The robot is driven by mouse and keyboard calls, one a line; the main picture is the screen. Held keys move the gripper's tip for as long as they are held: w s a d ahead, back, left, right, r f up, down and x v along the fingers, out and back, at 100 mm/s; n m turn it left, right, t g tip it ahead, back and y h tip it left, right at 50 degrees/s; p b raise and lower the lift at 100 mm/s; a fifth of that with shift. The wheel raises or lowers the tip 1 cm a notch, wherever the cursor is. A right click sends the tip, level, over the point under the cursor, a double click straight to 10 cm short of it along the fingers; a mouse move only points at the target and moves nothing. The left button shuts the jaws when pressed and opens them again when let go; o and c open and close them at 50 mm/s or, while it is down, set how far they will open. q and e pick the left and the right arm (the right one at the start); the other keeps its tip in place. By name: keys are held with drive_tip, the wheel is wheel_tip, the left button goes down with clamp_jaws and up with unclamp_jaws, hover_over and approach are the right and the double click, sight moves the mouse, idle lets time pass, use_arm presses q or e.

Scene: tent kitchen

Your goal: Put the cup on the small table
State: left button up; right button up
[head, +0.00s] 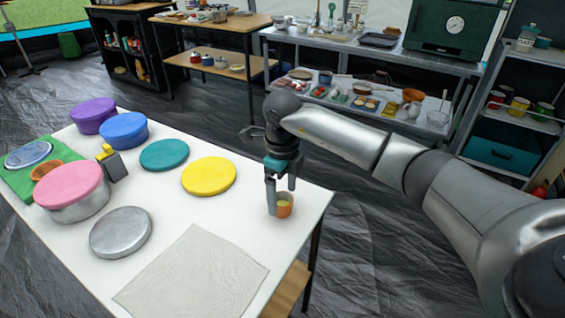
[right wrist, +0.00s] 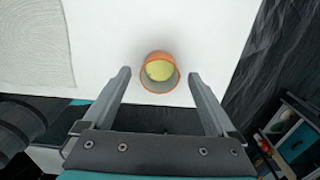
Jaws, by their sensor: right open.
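An orange cup (head: 285,208) with a yellow-green inside appears to stand upright on the white table (head: 165,210), close to its right edge. My right gripper (head: 281,197) points down at the cup from above, with a finger on either side of it. In the right wrist view the cup (right wrist: 159,84) lies between the tips of the open fingers (right wrist: 160,74), with a gap on each side. My left gripper is not in view.
A beige cloth (head: 195,275) lies left of the cup. A yellow lid (head: 209,176), a teal lid (head: 164,154), a silver lid (head: 120,232) and a pink-lidded pot (head: 72,187) stand farther left. A metal shelf (head: 385,57) with food and dishes stands behind. Dark floor lies beyond the table's right edge.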

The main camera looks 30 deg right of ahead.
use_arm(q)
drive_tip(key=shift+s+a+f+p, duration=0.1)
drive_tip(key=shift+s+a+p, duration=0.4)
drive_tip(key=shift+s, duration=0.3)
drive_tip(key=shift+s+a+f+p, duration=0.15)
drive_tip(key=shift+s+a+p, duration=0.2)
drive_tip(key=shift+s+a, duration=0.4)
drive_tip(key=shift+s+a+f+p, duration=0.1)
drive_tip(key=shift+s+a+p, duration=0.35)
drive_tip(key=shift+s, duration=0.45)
use_arm(e)
wheel_tip(320, 180, up, 10)
